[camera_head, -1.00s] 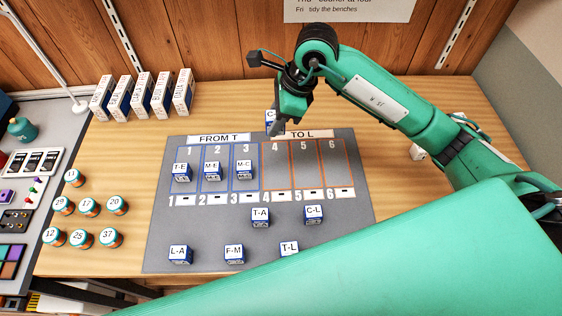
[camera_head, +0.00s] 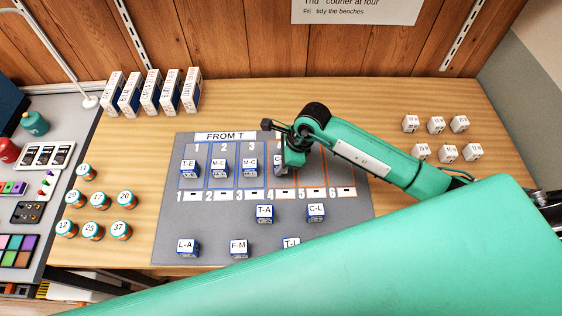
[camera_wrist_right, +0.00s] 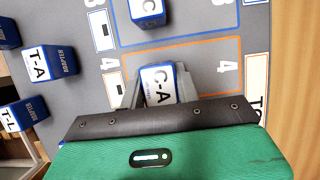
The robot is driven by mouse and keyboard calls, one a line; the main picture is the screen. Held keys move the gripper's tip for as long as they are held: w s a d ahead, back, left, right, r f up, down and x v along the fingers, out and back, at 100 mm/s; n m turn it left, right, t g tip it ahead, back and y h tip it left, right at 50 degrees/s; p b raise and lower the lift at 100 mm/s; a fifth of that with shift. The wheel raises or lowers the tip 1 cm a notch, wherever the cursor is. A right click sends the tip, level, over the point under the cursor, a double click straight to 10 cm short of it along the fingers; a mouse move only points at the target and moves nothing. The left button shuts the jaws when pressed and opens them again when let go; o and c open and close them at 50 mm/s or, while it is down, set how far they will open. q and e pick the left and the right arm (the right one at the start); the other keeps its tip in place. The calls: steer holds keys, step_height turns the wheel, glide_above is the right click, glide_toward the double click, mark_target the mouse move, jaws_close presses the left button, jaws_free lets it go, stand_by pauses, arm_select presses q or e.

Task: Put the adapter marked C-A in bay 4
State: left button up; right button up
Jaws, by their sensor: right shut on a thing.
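The adapter marked C-A (camera_wrist_right: 158,84) is white-topped and blue-sided, between the two fingers of my right gripper (camera_wrist_right: 158,92). In the head view, the adapter (camera_head: 278,169) shows partly beside my right gripper (camera_head: 287,166), over bay 4. In the right wrist view, the orange outline of bay 4 (camera_wrist_right: 205,47) runs around the adapter's area and the number 4 is beside it. I cannot tell whether the adapter touches the mat. My left gripper is not in view.
Adapters T-E (camera_head: 188,168), M-E (camera_head: 219,167) and M-C (camera_head: 249,167) sit in bays 1 to 3 of the grey mat (camera_head: 205,219). Adapters T-A (camera_head: 264,213) and C-L (camera_head: 316,212) lie in front, with others nearer. Bays 5 and 6 are partly behind my arm.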

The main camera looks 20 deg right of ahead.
steer(key=shift+f, duration=0.5)
steer(key=shift+f, duration=0.1)
steer(key=shift+f, duration=0.15)
steer(key=o, duration=1)
steer(key=shift+c, duration=0.2)
